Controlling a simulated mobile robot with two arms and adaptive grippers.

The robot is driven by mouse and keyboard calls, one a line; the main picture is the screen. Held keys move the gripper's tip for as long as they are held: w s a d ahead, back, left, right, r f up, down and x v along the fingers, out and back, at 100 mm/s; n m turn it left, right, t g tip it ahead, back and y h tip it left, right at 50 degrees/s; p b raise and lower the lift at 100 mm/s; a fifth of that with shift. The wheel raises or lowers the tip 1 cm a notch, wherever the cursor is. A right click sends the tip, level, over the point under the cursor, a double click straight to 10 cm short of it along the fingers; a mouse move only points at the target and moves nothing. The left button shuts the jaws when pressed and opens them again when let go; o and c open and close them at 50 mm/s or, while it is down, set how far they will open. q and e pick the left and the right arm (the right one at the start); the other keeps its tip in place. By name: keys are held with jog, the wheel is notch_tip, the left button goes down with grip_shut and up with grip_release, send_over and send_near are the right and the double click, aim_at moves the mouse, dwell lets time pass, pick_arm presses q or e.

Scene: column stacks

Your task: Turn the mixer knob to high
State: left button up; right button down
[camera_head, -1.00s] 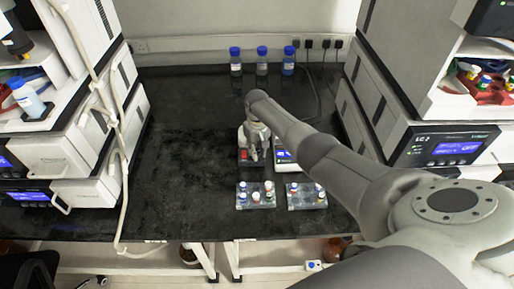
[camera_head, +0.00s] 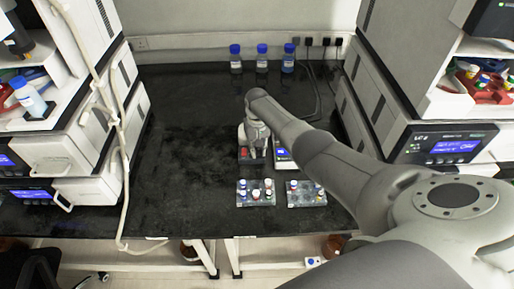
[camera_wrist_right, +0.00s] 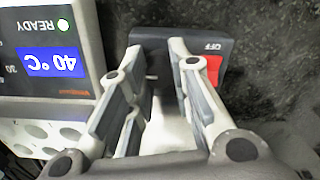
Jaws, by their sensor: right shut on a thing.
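The mixer (camera_wrist_right: 215,47) is a small dark unit with a red switch (camera_wrist_right: 214,70) marked OFF, at the top of the right wrist view. In the head view the mixer (camera_head: 246,160) stands on the black bench, partly under my right gripper (camera_head: 258,152). My right gripper (camera_wrist_right: 158,62) points down at the mixer, its two fingers on either side of the knob, shut on it. The knob is mostly hidden between the fingers, so its setting cannot be read. My left gripper is not in view.
A white heater (camera_wrist_right: 45,50) reading 40 °C and READY stands close beside the mixer. Two vial racks (camera_head: 256,200) (camera_head: 306,201) sit in front. Several blue-capped bottles (camera_head: 262,63) stand at the back. Column stacks flank the bench; its left middle is clear.

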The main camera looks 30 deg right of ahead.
aim_at(257, 149)
jog(key=c, duration=1.6)
grip_release()
jog(key=shift+r, duration=0.1)
jog(key=shift+o, duration=0.3)
notch_tip(257, 149, up, 12)
jog(key=shift+s, duration=0.1)
